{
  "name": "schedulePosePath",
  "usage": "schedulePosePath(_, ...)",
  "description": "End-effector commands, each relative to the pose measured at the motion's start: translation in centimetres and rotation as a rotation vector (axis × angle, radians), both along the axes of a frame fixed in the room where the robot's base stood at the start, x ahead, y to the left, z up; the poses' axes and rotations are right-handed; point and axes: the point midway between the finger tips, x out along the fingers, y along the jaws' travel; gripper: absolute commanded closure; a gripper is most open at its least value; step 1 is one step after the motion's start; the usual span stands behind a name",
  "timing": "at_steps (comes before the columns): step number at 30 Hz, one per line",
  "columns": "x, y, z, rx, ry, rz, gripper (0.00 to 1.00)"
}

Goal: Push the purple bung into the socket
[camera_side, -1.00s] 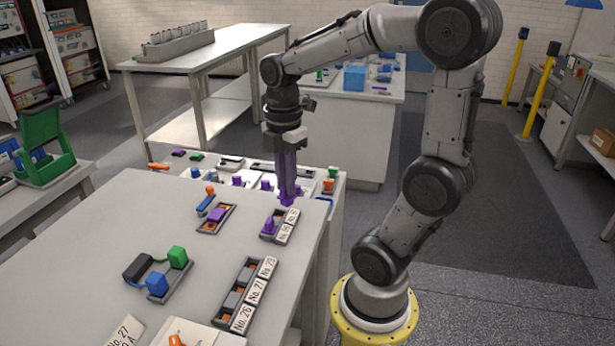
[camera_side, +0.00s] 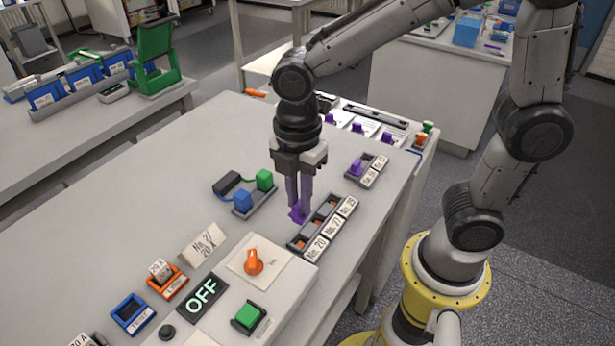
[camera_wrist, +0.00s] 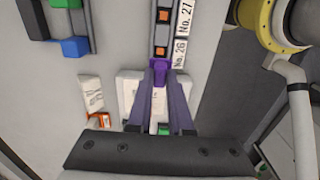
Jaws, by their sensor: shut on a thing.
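My gripper (camera_side: 298,210) is shut on the purple bung (camera_side: 298,215), its long fingers pointing down. The bung also shows between the fingertips in the wrist view (camera_wrist: 160,68). It is at the left side of a dark socket strip (camera_side: 333,204) in the side view. The bung's underside is hidden.
A shorter strip (camera_side: 352,180) behind and to the right holds another purple bung (camera_side: 356,167). A tray with blue and green blocks (camera_side: 243,210) stands to the left. An orange knob (camera_side: 254,263) on a white plate and an OFF display (camera_side: 202,294) are in front.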

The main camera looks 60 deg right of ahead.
Motion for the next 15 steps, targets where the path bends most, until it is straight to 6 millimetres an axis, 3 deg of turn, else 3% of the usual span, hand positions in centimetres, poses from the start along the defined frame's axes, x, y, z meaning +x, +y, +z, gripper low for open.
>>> schedulePosePath(15,-0.1,0.0,-3.8,-0.001,0.003,0.003,1.0)
